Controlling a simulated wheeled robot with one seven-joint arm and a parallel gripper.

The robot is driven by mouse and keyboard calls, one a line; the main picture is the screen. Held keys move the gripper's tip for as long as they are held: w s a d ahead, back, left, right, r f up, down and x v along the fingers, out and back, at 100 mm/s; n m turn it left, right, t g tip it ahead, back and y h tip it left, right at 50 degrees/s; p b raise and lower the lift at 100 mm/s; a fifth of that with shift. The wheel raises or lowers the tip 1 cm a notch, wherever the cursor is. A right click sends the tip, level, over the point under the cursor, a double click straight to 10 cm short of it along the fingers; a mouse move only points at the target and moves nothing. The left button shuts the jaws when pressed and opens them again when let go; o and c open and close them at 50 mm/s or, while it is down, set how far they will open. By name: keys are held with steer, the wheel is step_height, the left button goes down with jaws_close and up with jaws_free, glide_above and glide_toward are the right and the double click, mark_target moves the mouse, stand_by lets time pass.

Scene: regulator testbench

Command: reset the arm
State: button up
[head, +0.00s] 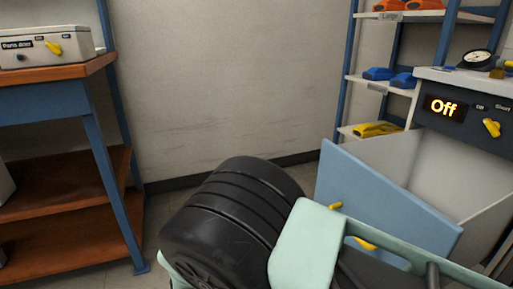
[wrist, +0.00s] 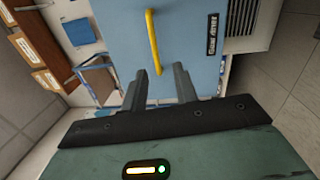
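My gripper (wrist: 160,70) shows in the wrist view, with its two dark fingers apart and nothing held between them. A blue panel (wrist: 188,30) with an upright yellow handle (wrist: 152,42) lies in front of the fingers. The handle's lower end appears between the fingertips; I cannot tell whether they touch it. In the head view my pale green arm (head: 308,245) reaches toward the lower right. It partly covers the blue panel (head: 375,190), which stands out from the bench, and its yellow handle (head: 336,205). My fingers cannot be made out there.
The test bench has an "Off" display (head: 444,107), a yellow knob (head: 491,128) and a gauge (head: 476,59) on top. A shelf rack (head: 382,86) with blue, orange and yellow parts stands behind. A wooden workbench (head: 55,74) with a parts box (head: 45,46) is at left.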

steer(key=s+d+r+n+g+y, duration=0.25)
steer(key=s+r+y, duration=0.35)
steer(key=s+y, duration=0.3)
steer(key=s+d+r+n+g+y, duration=0.1)
steer(key=s+d+r+g+y, duration=0.25)
steer(key=s+r+y, duration=0.55)
step_height(320, 180, up, 36)
steer(key=p, duration=3.8)
steer(key=shift+w+d+y+p, duration=0.35)
steer(key=shift+w+y, duration=0.05)
